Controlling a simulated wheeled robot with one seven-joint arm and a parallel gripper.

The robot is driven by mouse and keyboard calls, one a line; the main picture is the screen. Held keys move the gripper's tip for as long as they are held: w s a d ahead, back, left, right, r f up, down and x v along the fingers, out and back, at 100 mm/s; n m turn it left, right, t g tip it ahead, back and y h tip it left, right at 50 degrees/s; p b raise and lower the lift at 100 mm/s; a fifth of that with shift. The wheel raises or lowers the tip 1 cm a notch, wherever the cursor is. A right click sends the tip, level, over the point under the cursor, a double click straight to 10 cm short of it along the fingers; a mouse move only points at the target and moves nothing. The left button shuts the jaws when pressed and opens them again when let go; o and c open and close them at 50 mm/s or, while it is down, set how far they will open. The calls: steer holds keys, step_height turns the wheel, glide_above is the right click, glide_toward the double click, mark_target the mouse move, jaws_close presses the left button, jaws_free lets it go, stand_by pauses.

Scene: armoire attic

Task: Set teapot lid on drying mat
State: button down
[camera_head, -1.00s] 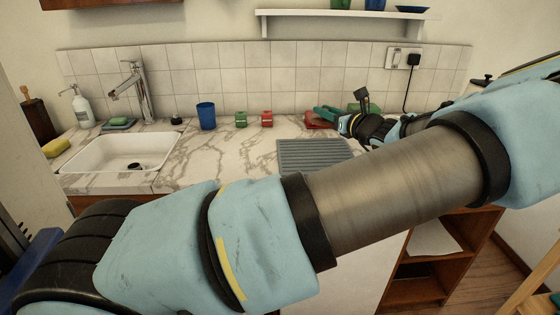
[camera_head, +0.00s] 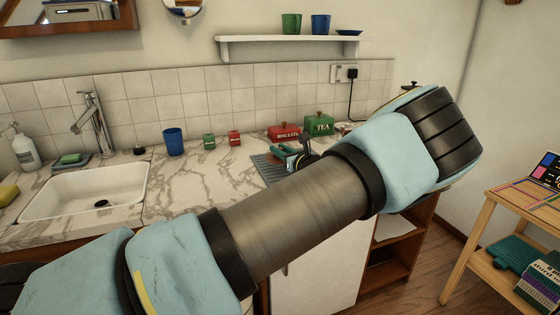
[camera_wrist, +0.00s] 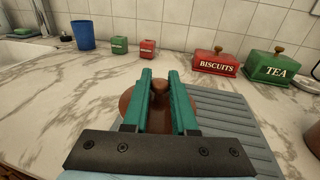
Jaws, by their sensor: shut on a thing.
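The teapot lid is brown and round, with a knob (camera_wrist: 160,88) between the green fingers of my gripper (camera_wrist: 160,74) in the wrist view. My gripper is shut on the lid, and the fingers hide part of its disc. The drying mat (camera_wrist: 235,112) is grey and ribbed, and lies flat on the counter. The lid is at the mat's left edge in the wrist view; I cannot tell whether it touches the mat. In the head view my gripper (camera_head: 286,151) is over the mat (camera_head: 268,169), and my arm hides part of the mat.
A red biscuits box (camera_wrist: 215,62) and green tea box (camera_wrist: 268,68) stand behind the mat. A blue cup (camera_wrist: 82,35) and small green (camera_wrist: 119,45) and red (camera_wrist: 147,48) containers stand along the counter. A brown object (camera_wrist: 313,138) is at the right edge. Counter left of the mat is clear.

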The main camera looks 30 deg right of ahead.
steer(key=shift+f+p, duration=0.45)
steer(key=shift+f, duration=1.7)
steer(key=shift+f, duration=0.2)
steer(key=c, duration=0.7)
jaws_free()
steer(key=shift+r, duration=0.1)
steer(key=shift+r, duration=0.25)
steer(key=s+d+b, duration=0.1)
steer(key=s+b, duration=0.1)
steer(key=s, duration=1)
steer(key=shift+r+b, duration=0.2)
steer(key=shift+b, duration=0.2)
